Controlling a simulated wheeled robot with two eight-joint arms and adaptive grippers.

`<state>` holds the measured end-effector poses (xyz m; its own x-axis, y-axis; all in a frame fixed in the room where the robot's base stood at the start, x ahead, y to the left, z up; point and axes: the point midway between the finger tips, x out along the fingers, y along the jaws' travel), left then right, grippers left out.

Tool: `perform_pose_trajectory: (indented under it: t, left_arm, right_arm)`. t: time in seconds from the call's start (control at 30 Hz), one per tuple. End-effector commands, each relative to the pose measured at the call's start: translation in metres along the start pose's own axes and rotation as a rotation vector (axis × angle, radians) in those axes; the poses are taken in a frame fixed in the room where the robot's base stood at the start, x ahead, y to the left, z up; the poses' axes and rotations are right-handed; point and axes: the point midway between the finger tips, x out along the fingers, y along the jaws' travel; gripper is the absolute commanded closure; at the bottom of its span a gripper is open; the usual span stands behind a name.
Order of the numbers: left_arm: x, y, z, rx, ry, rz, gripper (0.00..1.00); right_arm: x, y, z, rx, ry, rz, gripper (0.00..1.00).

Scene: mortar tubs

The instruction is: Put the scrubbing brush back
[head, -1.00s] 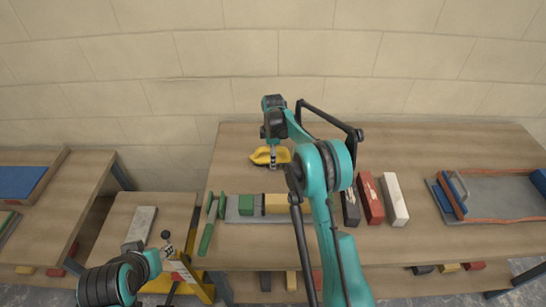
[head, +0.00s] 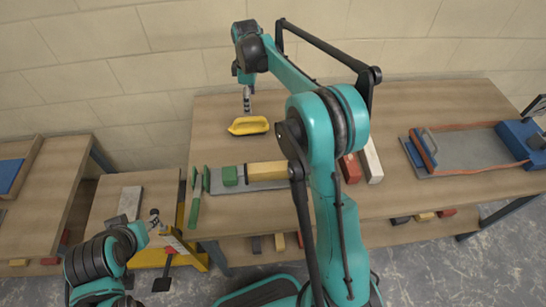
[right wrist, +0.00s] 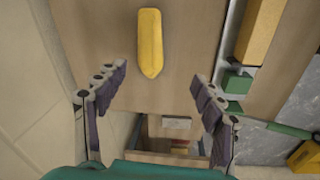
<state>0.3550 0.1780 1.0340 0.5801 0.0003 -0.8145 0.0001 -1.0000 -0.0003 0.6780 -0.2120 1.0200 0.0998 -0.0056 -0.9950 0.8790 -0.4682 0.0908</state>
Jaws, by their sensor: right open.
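The yellow scrubbing brush (head: 248,126) lies on the wooden bench near its back left corner. It also shows in the right wrist view (right wrist: 150,42), beyond the fingertips and in line with the gap between them, not gripped. My right gripper (head: 247,108) is open and empty, just behind and above the brush in the head view; its spread fingers also show in the right wrist view (right wrist: 160,80). My left gripper (head: 158,222) is low at the left, by the smaller side table, away from the brush; its jaws are too small to read.
A grey slab (head: 220,187) on the bench carries a green block (head: 230,175) and a tan block (head: 267,171). Green-handled tools (head: 194,205) lie beside it. Red (head: 351,168) and white (head: 372,160) blocks and a grey tray (head: 480,155) stand to the right. The wall is close behind.

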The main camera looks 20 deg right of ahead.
Motion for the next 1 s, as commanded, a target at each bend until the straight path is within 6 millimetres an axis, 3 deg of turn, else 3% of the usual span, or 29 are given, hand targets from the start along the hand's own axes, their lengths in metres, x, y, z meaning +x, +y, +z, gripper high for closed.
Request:
perform_pose_trajectory:
  t: [0.03,0.2,0.4,0.57,0.7,0.83,1.0]
  left_arm:
    - [0.0,0.0,0.0,0.0,0.0,0.0,0.6]
    - [0.0,0.0,0.0,0.0,0.0,0.0,0.6]
    - [0.0,0.0,0.0,0.0,0.0,0.0,0.6]
    - [0.0,0.0,0.0,0.0,0.0,0.0,0.6]
    - [0.0,0.0,0.0,0.0,0.0,0.0,0.6]
    - [0.0,0.0,0.0,0.0,0.0,0.0,0.6]
    - [0.0,0.0,0.0,0.0,0.0,0.0,0.6]
  right_arm:
    - [-0.019,-0.018,0.006,0.057,0.013,0.025,0.31]
    - [-0.066,-0.074,0.026,0.28,0.077,0.113,0.31]
    - [-0.092,-0.151,0.056,0.539,0.18,0.195,0.31]
    - [-0.089,-0.214,0.083,0.742,0.281,0.242,0.31]
    - [-0.073,-0.259,0.103,0.898,0.369,0.266,0.31]
    - [-0.057,-0.285,0.115,0.999,0.431,0.274,0.31]
    - [-0.046,-0.298,0.12,1.057,0.468,0.276,0.31]
